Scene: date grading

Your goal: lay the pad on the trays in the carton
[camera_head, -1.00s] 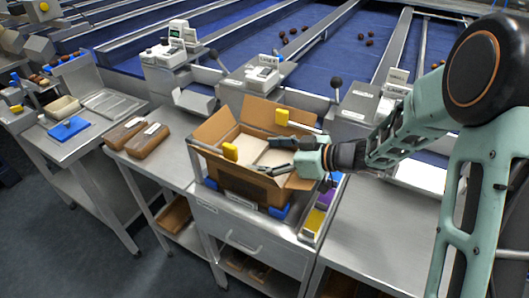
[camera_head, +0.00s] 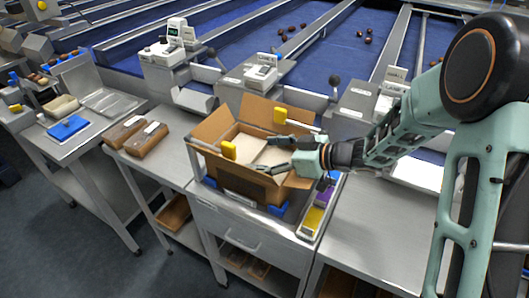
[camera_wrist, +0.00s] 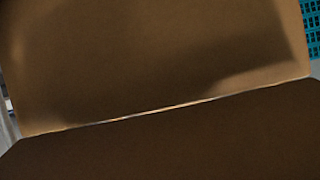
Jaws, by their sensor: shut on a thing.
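The open carton (camera_head: 236,183) stands on the steel bench with its brown flaps spread and yellow clips on its rim. Pale flat surfaces show inside it. My gripper (camera_head: 268,154) reaches in from the right over the carton opening. Its dark fingers are apart on either side of a pale flat piece, which I take to be the pad (camera_head: 272,157). I cannot tell clearly where the pad ends and the trays beneath begin, or whether they touch.
Blue corner blocks (camera_head: 278,210) hold the carton's base. A narrow bin with yellow and purple items (camera_head: 313,220) lies to its right. Two long brown packs (camera_head: 148,140) lie to the left. Grey weighing units (camera_head: 262,76) stand behind.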

